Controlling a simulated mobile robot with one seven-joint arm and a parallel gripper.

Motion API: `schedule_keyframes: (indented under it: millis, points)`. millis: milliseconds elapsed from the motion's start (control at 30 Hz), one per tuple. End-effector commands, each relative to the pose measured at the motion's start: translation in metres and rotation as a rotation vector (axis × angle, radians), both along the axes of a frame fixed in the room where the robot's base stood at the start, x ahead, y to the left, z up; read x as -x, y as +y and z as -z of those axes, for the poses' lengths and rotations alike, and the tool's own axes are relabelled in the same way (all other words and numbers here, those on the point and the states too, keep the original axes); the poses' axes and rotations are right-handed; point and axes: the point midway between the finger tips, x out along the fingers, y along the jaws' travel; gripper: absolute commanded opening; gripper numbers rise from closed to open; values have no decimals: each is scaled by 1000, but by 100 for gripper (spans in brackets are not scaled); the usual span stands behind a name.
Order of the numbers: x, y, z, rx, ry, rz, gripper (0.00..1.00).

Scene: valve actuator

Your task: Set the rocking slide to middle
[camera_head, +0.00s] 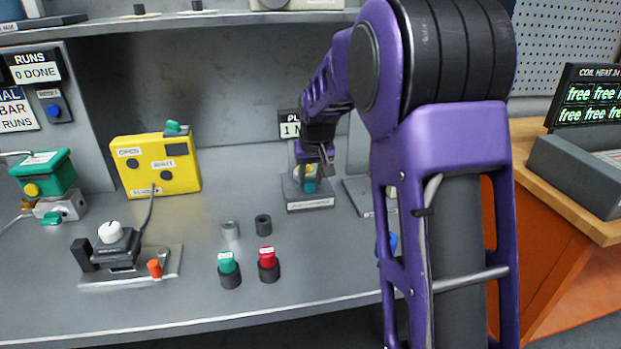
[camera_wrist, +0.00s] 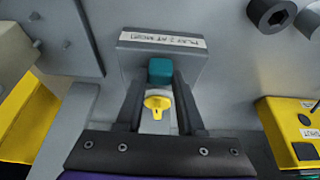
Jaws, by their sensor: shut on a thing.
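My gripper (camera_head: 317,152) is reached down over a small grey device (camera_head: 308,203) with a white label strip, at the back middle of the bench. In the wrist view my gripper (camera_wrist: 160,80) has its two dark fingers on either side of a teal block (camera_wrist: 160,71), shut on it. A yellow slotted piece (camera_wrist: 157,104) shows between the fingers, nearer the palm. The grey labelled plate (camera_wrist: 185,44) lies beyond the fingertips. No part in view is plainly labelled as the rocking slide, and the fingers hide part of the device.
A yellow box (camera_head: 155,177) stands left of the device. A black unit with a white knob (camera_head: 110,232) is at the front left. Green-topped (camera_head: 228,264) and red-topped (camera_head: 267,257) cylinders stand on the bench in front.

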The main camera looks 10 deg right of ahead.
Motion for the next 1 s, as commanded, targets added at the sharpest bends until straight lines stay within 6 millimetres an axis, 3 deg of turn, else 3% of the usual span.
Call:
schedule_keyframes:
  millis: [500,533,667,1000]
  points:
    - [0,2,0,-1,-1,0,0]
    - [0,2,0,-1,-1,0,41]
    - [0,2,0,0,-1,0,64]
    - [0,2,-2,0,-1,0,68]
